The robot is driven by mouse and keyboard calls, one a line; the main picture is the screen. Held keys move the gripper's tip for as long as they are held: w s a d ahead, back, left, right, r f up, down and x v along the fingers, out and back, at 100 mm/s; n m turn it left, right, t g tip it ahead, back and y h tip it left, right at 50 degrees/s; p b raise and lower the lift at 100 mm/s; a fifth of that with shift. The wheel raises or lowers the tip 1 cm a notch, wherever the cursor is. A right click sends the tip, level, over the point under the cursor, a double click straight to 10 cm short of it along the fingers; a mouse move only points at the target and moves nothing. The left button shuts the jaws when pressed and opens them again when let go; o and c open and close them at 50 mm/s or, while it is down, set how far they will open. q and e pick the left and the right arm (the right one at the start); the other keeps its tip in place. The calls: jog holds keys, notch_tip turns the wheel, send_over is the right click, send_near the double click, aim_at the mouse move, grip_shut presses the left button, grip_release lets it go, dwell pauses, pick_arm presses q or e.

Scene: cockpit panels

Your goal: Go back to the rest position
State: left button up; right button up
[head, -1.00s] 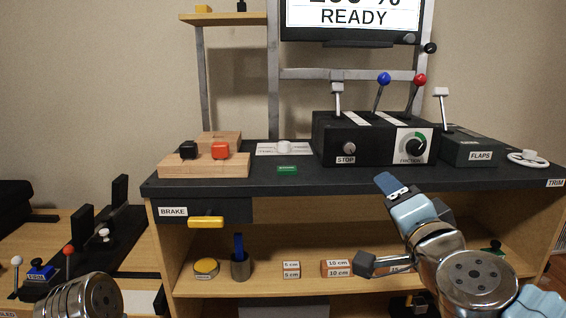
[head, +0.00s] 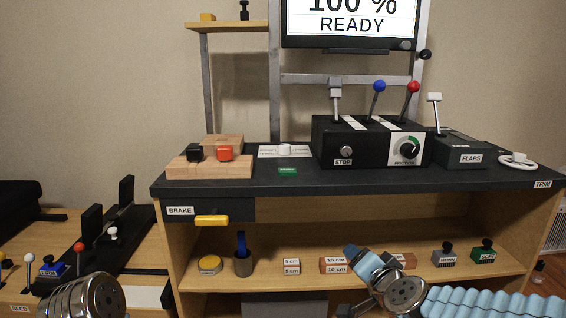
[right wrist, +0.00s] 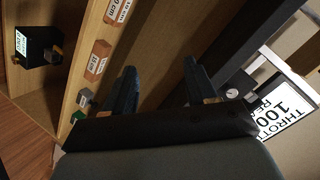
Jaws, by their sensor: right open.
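My right gripper (head: 348,280) is low in front of the console's open shelf, at the lower right of the head view. In the right wrist view its two dark fingers (right wrist: 160,88) stand apart with nothing between them. The shelf blocks show beyond them. Of my left arm, only a silver link shows at the lower left of the head view; its gripper is out of frame.
The black console top (head: 300,183) carries a lever box (head: 370,145), a flaps box (head: 460,150) and wooden blocks with buttons (head: 210,165). A yellow brake handle (head: 211,220) sticks out. A screen (head: 350,22) reads READY.

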jog(key=s+a+f+n+g+p, duration=0.1)
jog(key=s+f+g, duration=0.1)
jog(key=f, duration=0.7)
jog(key=s+a+f+n+g+y+p, duration=0.1)
jog(key=s+f+n+g, duration=0.15)
jog(key=f, duration=0.55)
jog(key=s+f+g+p, duration=0.1)
jog(key=f+g, duration=0.2)
jog(key=f, duration=0.6)
jog(key=s+a+f+n+g+y+p, duration=0.1)
jog(key=s+f+g, duration=0.4)
jog(key=s+f, duration=0.7)
jog(key=s+a+n+p, duration=0.1)
jog(key=s+n, duration=0.1)
jog(key=s, duration=0.1)
jog(key=shift+s+a+f+y, duration=0.3)
jog(key=shift+s+a+f, duration=0.1)
